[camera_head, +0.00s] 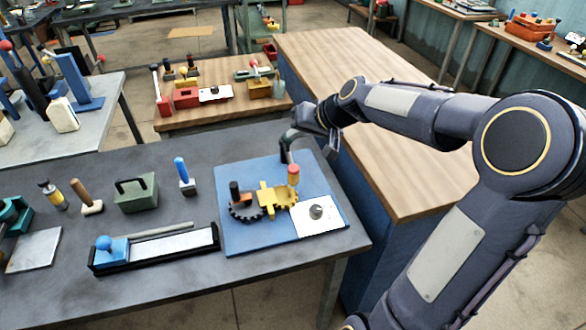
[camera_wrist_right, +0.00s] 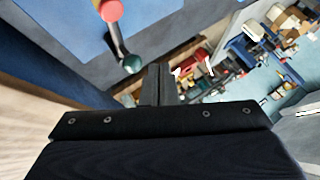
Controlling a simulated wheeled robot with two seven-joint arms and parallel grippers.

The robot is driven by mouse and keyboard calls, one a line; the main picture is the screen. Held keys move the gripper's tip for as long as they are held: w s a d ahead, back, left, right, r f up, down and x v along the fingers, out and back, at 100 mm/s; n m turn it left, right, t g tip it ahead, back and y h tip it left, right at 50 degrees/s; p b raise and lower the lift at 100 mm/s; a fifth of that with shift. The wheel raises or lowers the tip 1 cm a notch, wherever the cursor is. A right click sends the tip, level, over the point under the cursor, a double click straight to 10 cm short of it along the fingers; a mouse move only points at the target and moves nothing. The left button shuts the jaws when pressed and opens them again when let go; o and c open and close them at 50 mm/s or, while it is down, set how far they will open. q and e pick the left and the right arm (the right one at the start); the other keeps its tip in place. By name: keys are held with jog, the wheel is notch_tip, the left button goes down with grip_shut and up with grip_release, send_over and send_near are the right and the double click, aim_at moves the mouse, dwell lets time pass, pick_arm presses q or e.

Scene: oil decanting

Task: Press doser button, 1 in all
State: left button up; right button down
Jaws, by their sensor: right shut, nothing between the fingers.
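A blue board (camera_head: 240,236) lies on the dark table and carries a black gear (camera_head: 244,212), a yellow gear piece (camera_head: 270,200), a red-topped post (camera_head: 293,172) and a white plate (camera_head: 323,226) with a grey knob (camera_head: 316,211). No part is clearly marked as a doser button. My right gripper (camera_head: 298,137) is at the board's far edge, behind the red-topped post. In the right wrist view its fingers (camera_wrist_right: 157,76) are shut and empty, beside a bent dark lever with a green end (camera_wrist_right: 131,64). The red top (camera_wrist_right: 109,10) shows above it. My left gripper is out of view.
A wooden-topped bench (camera_head: 400,200) stands right of the dark table, under my right arm. A black tray with a blue knobbed block (camera_head: 112,250), a green handled box (camera_head: 136,194) and a blue-handled tool (camera_head: 182,170) stand left of the board. A tool table (camera_head: 220,112) stands behind.

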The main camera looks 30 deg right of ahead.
jog(key=b, duration=0.6)
send_over(297, 170)
notch_tip(297, 170, down, 7)
jog(key=shift+w+f, duration=0.1)
jog(key=shift+f, duration=0.5)
dwell(1.1)
jog(key=shift+f+b, duration=0.4)
jog(key=shift+b, duration=0.3)
jog(key=shift+f+b, duration=0.5)
jog(key=shift+b, duration=0.05)
dwell(0.4)
jog(key=shift+r, duration=0.1)
jog(key=shift+r+p, duration=0.6)
jog(key=shift+r, duration=0.2)
